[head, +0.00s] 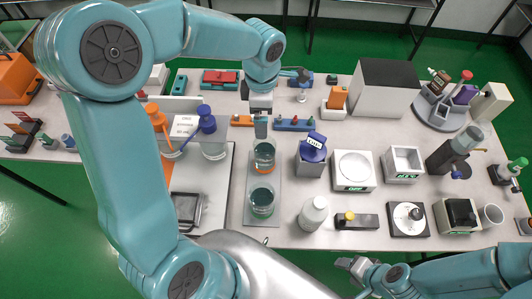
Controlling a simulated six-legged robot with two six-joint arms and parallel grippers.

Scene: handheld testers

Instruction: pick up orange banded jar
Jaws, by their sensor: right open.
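The orange banded jar (265,168) is a clear glass jar with an orange band low on its side. It stands upright at the back of a grey strip. A second clear jar (262,203) with a greenish band stands just in front of it. My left gripper (261,132) points down at the orange banded jar's rim from above; I cannot tell if it touches or how its fingers stand. My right gripper (350,265) is open and empty, low at the table's front edge, well away from the jar.
Left of the jars is a white tray (215,215) with tall beakers behind it. To the right stand a box with a blue-lidded item (313,150), a white dish device (353,170) and a white bottle (314,212).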

